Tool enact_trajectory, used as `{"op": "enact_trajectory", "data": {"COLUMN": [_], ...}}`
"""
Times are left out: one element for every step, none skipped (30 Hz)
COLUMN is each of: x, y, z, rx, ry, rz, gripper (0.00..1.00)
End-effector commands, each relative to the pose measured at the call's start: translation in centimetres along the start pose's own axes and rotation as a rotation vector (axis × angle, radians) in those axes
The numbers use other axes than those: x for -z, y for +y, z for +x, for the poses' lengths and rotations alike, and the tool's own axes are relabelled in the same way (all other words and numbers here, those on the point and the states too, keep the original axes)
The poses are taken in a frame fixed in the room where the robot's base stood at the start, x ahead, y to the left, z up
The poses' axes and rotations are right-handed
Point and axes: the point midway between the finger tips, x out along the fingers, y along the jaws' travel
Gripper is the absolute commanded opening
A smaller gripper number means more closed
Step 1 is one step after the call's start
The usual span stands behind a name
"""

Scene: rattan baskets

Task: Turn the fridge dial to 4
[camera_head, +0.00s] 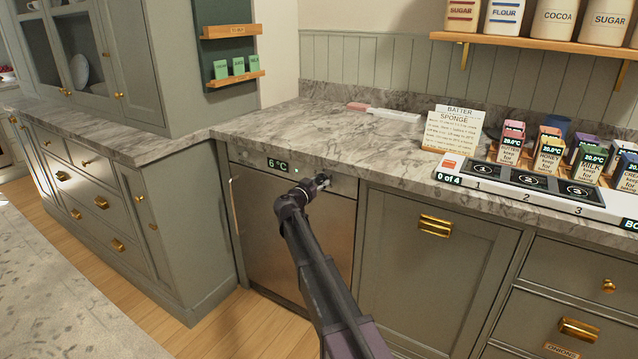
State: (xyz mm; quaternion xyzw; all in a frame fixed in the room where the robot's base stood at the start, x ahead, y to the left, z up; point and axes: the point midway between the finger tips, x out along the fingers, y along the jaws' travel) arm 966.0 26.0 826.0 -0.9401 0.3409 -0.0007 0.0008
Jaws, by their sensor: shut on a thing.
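The fridge (265,235) is a steel-fronted unit under the marble counter. Its small display (277,164) reads 6 °C. My arm reaches up from the bottom of the head camera view to the right part of the fridge's top panel. My gripper (321,184) is there, shut on the dial (328,180). The dial is mostly hidden by the gripper, so its marks and pointer cannot be read.
The marble counter (370,150) overhangs just above my gripper. A white numbered tray (530,185) and several small cartons stand on it at right. A cabinet door with a brass handle (435,225) is right of the fridge. Wooden floor is open at left.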

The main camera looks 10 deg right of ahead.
Motion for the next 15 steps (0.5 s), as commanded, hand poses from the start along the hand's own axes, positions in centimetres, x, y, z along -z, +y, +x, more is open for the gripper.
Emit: {"op": "enact_trajectory", "data": {"x": [0.09, 0.09, 0.09, 0.09, 0.08, 0.08, 0.07, 0.07, 0.06, 0.05, 0.05, 0.04, 0.04, 0.03, 0.03], "y": [-0.12, -0.12, -0.12, -0.12, -0.12, -0.12, -0.12, -0.11, -0.1, -0.09, -0.08, -0.07, -0.06, -0.06, -0.05], "z": [0.31, 0.31, 0.31, 0.31, 0.31, 0.29, 0.27, 0.25, 0.22, 0.2, 0.18, 0.15, 0.14, 0.12, 0.11], "rx": [0.001, 0.001, 0.001, 0.001, 0.001, 0.001, 0.001, 0.001, 0.001, 0.001, 0.001, 0.0, 0.0, 0.0, 0.0], "ry": [0.003, 0.003, 0.003, 0.003, 0.003, 0.002, 0.002, 0.002, 0.002, 0.002, 0.001, 0.001, 0.001, 0.001, 0.001], "rz": [-0.003, -0.003, -0.003, -0.003, -0.003, -0.003, -0.003, -0.003, -0.003, -0.003, -0.003, -0.003, -0.003, -0.003, -0.003], "gripper": [0.07, 0.07, 0.07, 0.07, 0.64, 0.76, 0.85, 0.92, 0.92, 0.92, 0.92, 0.92, 0.92, 0.92, 0.92]}}
